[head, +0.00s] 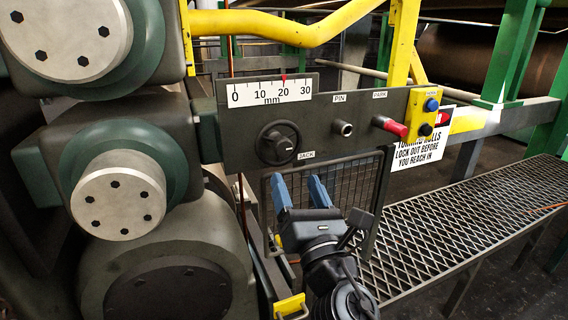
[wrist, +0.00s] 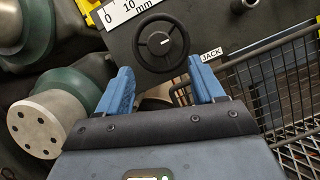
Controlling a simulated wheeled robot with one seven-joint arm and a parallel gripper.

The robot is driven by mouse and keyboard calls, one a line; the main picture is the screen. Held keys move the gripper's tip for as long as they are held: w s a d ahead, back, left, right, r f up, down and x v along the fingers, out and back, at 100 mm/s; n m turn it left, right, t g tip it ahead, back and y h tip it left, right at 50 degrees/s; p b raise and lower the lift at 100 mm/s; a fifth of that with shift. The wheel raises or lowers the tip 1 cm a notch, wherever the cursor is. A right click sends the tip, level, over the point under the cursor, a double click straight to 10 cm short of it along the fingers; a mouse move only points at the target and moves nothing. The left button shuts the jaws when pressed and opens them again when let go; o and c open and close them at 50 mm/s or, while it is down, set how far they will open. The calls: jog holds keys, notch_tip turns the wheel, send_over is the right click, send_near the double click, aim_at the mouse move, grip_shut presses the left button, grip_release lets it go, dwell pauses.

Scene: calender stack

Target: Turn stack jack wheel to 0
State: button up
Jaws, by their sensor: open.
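The jack wheel (head: 279,143) is a black round handwheel on the dark panel (head: 240,155), above the JACK label (head: 306,155). The mm scale (head: 270,91) above it runs 0 to 30, with a red pointer (head: 283,77) near 20. My gripper (head: 297,182) is below the wheel with its two blue fingers apart and empty. In the wrist view the jack wheel (wrist: 161,43) lies just beyond and between the fingertips of my gripper (wrist: 158,66). A pale mark shows on the wheel's hub. No contact with the wheel is visible.
Right of the wheel are the PIN knob (head: 342,127), the red PARK handle (head: 389,125) and a yellow button box (head: 423,113). Large rolls (head: 118,197) stand at left. A mesh guard (head: 335,190) is behind my gripper, and a grated walkway (head: 450,225) at right.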

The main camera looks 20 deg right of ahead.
aim_at(284, 151)
jog(key=p+x, duration=0.2)
jog(key=x, duration=0.6)
jog(key=shift+r, duration=0.15)
jog(key=shift+c, duration=0.3)
jog(key=c, duration=1)
jog(key=shift+m, duration=0.4)
